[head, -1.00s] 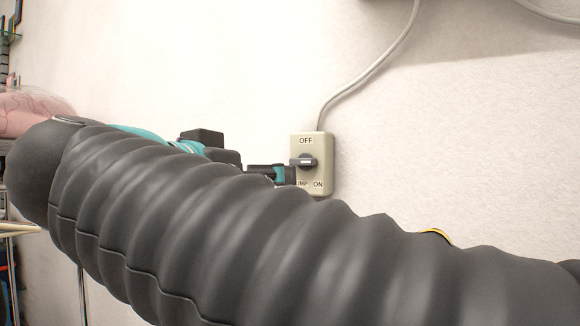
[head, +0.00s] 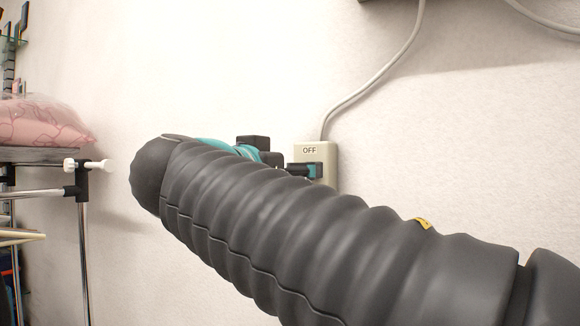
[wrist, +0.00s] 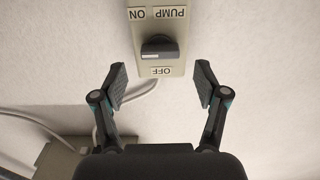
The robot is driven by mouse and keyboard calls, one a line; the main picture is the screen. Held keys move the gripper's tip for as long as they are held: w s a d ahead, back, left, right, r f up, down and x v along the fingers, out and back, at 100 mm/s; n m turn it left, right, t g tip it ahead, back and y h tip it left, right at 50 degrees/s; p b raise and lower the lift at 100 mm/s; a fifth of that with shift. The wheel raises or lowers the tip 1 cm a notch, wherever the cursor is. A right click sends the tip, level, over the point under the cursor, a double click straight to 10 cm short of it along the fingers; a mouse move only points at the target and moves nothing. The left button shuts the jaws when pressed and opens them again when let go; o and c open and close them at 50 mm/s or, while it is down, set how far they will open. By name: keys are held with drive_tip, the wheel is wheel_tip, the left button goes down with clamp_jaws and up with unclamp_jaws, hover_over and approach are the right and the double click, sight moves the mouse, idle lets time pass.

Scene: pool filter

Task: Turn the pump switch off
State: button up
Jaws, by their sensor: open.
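The pump switch is a beige wall box (head: 330,170) with an OFF label at its top in the head view. It also shows upside down at the top of the wrist view (wrist: 172,68), with ON and PUMP labels above and OFF below. Its dark knob (wrist: 160,47) lies crosswise in the wrist view, level with the picture; in the head view my gripper and arm hide it. My gripper (wrist: 160,82) is open and empty. Its two fingers stand apart on either side of the OFF end of the box, short of the knob. In the head view, my gripper (head: 305,169) overlaps the box front.
A grey cable (head: 365,88) runs up the wall from the box. Another wall box (wrist: 62,160) with cables is at the lower left of the wrist view. A metal rack (head: 84,205) with a pink bag (head: 40,122) stands at the left. The wall right of the switch is clear.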

drive_tip(key=shift+x, duration=1.55)
drive_tip(key=c, duration=1.2)
